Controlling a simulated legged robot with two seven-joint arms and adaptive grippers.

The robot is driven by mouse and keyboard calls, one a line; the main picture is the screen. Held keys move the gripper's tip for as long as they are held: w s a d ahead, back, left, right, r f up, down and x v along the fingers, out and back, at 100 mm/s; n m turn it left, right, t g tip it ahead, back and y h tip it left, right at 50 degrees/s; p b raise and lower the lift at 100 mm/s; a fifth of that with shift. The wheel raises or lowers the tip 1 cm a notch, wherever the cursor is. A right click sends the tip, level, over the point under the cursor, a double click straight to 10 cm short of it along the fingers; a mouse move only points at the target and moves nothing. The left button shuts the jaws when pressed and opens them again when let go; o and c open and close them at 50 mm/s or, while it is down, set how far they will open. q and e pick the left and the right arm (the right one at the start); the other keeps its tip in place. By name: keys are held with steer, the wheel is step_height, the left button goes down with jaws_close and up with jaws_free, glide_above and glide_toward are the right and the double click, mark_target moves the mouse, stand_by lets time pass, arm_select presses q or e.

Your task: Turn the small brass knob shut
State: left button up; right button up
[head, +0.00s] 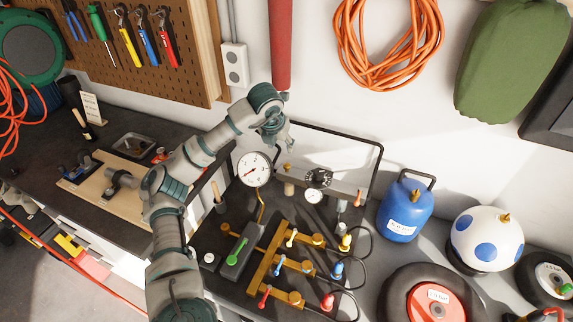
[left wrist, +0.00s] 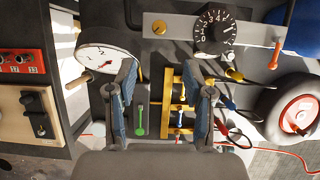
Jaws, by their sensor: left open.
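The small brass knob (left wrist: 159,27) sits on a grey plate in the left wrist view, between a white gauge and a black numbered dial. In the head view a small brass knob (head: 288,167) shows on the upright panel, below my left gripper (head: 287,146). In the left wrist view my left gripper (left wrist: 166,82) is open, with its two fingers wide apart and nothing between them. The knob appears beyond the fingertips, apart from them. My right gripper is in neither view.
A round white gauge (head: 254,169) stands left of the knob, and a black dial (head: 319,178) right of it. Brass pipes (head: 272,262) with coloured levers lie in front. A blue tank (head: 404,211) and a red-hubbed wheel (head: 432,300) stand to the right.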

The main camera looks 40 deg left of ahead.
mark_target(287, 165)
arm_select(q)
steer(key=x, duration=1.3)
steer(key=shift+s+a, duration=0.15)
steer(key=shift+a, duration=0.15)
steer(key=shift+x, duration=0.8)
steer(key=shift+d, duration=0.2)
jaws_close()
